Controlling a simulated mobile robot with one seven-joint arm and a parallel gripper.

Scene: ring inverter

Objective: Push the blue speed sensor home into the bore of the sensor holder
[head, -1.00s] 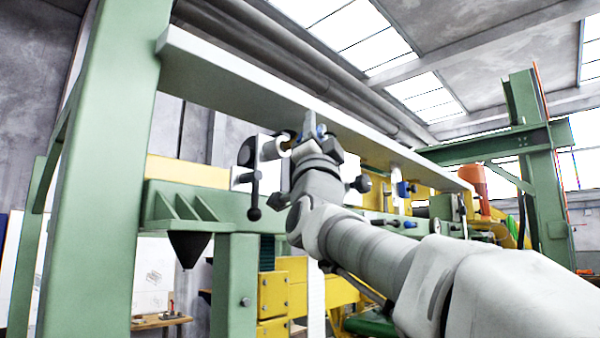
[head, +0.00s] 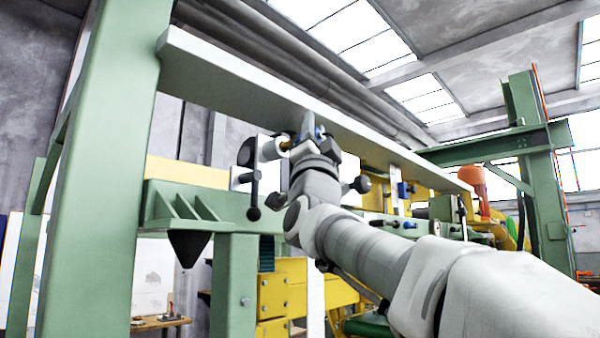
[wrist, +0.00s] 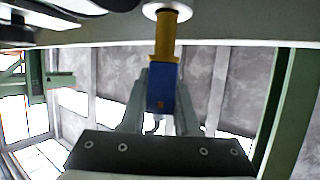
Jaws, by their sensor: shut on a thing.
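The blue speed sensor (wrist: 161,100) is held between the two fingers of my gripper (wrist: 160,95) in the wrist view. Its yellow barrel (wrist: 166,38) points up to the white round sensor holder (wrist: 152,10). The barrel's end meets the dark bore; how deep it sits I cannot tell. The gripper and wrist hide part of the blue body.
A long pale beam (head: 240,80) runs just above and behind my gripper. A black clamp-like handle (head: 252,185) hangs left of the holder. A green post (head: 105,170) stands at left. Other fittings and blue connectors (head: 403,190) sit to the right along the rig.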

